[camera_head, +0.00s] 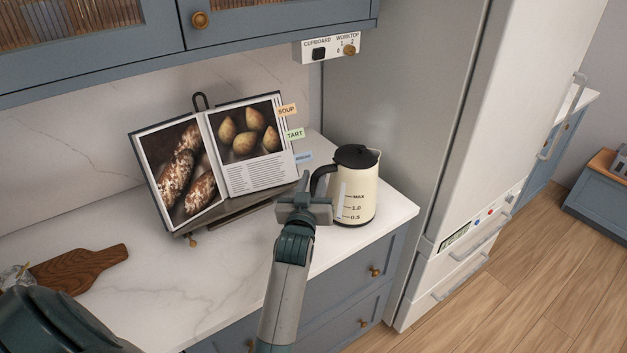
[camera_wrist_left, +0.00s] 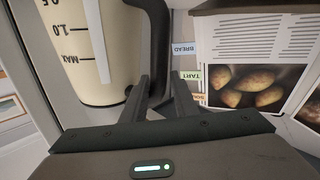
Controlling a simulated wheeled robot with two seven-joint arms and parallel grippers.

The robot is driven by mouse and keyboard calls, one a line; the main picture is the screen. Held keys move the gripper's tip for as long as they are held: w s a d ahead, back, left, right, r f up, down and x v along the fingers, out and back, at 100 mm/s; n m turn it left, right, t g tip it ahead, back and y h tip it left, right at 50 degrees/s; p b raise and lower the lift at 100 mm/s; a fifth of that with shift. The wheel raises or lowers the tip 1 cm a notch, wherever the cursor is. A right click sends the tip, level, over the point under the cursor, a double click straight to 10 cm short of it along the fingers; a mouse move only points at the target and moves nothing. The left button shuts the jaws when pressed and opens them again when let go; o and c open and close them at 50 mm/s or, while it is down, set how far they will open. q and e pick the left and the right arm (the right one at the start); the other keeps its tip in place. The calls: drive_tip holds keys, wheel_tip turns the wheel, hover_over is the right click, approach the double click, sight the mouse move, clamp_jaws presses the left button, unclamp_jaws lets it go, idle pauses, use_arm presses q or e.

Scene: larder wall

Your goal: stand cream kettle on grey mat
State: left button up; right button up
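The cream kettle (camera_head: 357,195) stands upright on the white worktop near its right end. It has a black lid, a black handle (camera_head: 319,180) on its left side and a level scale. In the left wrist view the kettle body (camera_wrist_left: 95,50) fills the upper left, with its handle (camera_wrist_left: 157,35) beside it. My left gripper (camera_head: 304,190) is at the handle. In the wrist view its two fingers (camera_wrist_left: 159,88) are apart, with the handle reaching between them. I cannot tell whether they touch it. No grey mat shows. My right gripper is out of view.
An open cookbook (camera_head: 245,150) on a stand is just left of the kettle. A wooden board (camera_head: 80,268) lies farther left. The tall fridge (camera_head: 480,130) rises to the right. A switch panel (camera_head: 330,48) hangs under the wall cupboard (camera_head: 120,50). The front middle worktop is clear.

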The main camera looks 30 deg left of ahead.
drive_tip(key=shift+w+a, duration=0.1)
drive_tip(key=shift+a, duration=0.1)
use_arm(q)
drive_tip(key=o, duration=0.4)
drive_tip(key=shift+r, duration=0.1)
drive_tip(key=o, duration=1.5)
drive_tip(key=shift+c, duration=0.2)
drive_tip(key=shift+d, duration=0.1)
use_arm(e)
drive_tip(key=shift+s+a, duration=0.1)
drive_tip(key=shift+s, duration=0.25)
use_arm(q)
drive_tip(key=shift+s, duration=0.1)
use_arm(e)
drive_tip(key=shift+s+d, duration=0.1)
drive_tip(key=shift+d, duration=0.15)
